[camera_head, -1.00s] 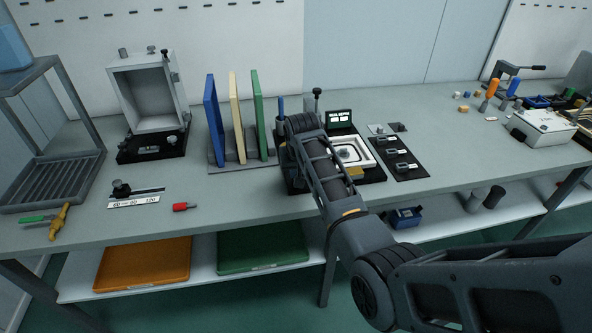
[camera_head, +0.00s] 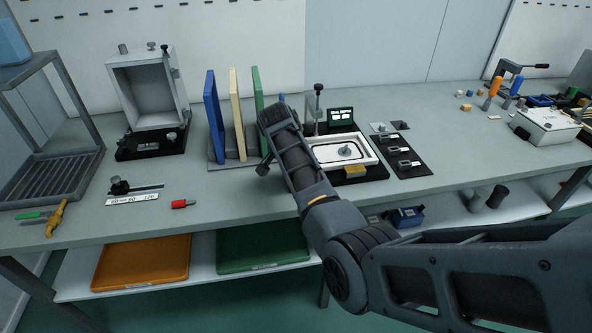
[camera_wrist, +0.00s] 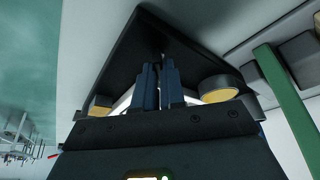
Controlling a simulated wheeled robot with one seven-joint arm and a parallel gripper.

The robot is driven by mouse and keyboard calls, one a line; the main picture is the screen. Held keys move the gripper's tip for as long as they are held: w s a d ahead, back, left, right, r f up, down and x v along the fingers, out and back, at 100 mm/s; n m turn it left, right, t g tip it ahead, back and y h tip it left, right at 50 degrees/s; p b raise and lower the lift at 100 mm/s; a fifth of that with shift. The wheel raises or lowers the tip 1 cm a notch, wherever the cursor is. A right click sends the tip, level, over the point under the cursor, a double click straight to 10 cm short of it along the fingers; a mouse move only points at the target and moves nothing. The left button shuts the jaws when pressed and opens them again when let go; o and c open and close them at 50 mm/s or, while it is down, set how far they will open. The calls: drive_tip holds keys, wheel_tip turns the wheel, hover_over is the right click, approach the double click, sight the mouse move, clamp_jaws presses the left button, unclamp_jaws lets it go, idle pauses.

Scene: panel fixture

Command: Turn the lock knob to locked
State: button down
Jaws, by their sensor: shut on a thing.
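My gripper (camera_wrist: 160,82) shows in the wrist view with its two dark blue fingers close together over a black plate. It is shut on the lock knob, which the fingers almost wholly hide; only a dark sliver shows between them. How far the knob is turned cannot be seen. In the head view my arm hides the fingers and the left part of the black-based fixture. That fixture has a pale tray (camera_head: 325,160) with a small grey piece in it, an upright post with a black knob (camera_head: 318,87), and a small lit screen (camera_head: 341,115).
Blue (camera_head: 213,115), cream (camera_head: 237,115) and green (camera_head: 259,100) panels stand upright in a rack close left of my arm. A black plate with small parts (camera_head: 405,165) lies right of the fixture. A grey box frame (camera_head: 115,95) stands further left.

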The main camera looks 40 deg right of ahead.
drive_tip(key=m+g+b, duration=0.1)
drive_tip(key=m+b, duration=0.1)
drive_tip(key=m+g+b, duration=0.1)
drive_tip(key=m+b, duration=0.1)
drive_tip(key=m, duration=0.1)
drive_tip(key=shift+w+f+m, duration=0.2)
drive_tip(key=shift+m, duration=0.1)
drive_tip(key=shift+r+m+g+y+b, duration=0.15)
drive_tip(key=shift+m+g+y+b, duration=0.4)
drive_tip(key=shift+m+b, duration=1.15)
drive_tip(key=shift+m+g, duration=0.25)
drive_tip(key=shift+m, duration=0.05)
drive_tip(key=c, duration=1.2)
unclamp_jaws()
drive_tip(key=shift+r, duration=0.1)
drive_tip(key=v, duration=0.7)
drive_tip(key=shift+w+a+r+b, duration=0.1)
drive_tip(key=shift+a+r+b, duration=0.1)
drive_tip(key=shift+r+b, duration=0.15)
